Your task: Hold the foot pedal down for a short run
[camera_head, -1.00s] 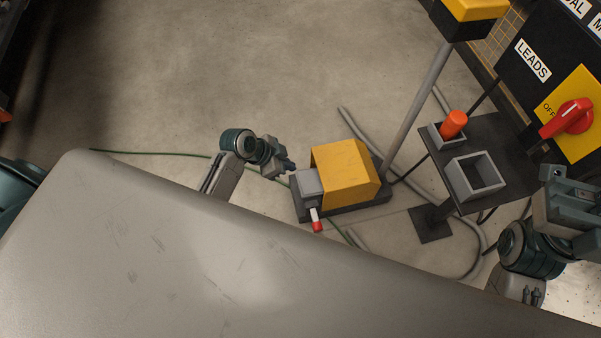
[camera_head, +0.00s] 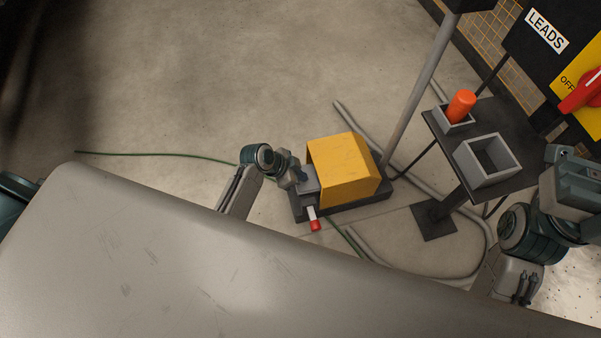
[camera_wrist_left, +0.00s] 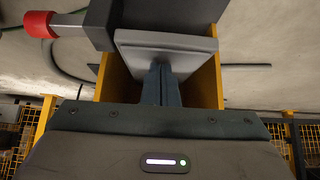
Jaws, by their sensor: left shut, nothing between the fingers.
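The foot pedal has a yellow hood (camera_head: 345,168) on a dark base (camera_head: 353,205) on the floor. A grey pedal plate (camera_head: 309,180) shows at its open left side, with a red-tipped lever (camera_head: 315,224) beside it. In the left wrist view, the grey plate (camera_wrist_left: 165,42) sits between the yellow hood sides, with the red tip (camera_wrist_left: 40,24) at upper left. My left gripper (camera_head: 303,180) is at the plate. Its shut, empty fingers (camera_wrist_left: 161,82) overlap the plate's near edge; I cannot tell whether they press it. My right gripper (camera_head: 575,190) is at the right edge, its fingers unclear.
A dark stand holds an orange cylinder (camera_head: 461,104) in a holder and an empty grey box (camera_head: 488,160). A black panel with a red switch (camera_head: 584,92) is at upper right. Grey hoses and a green cable (camera_head: 150,154) lie on the floor.

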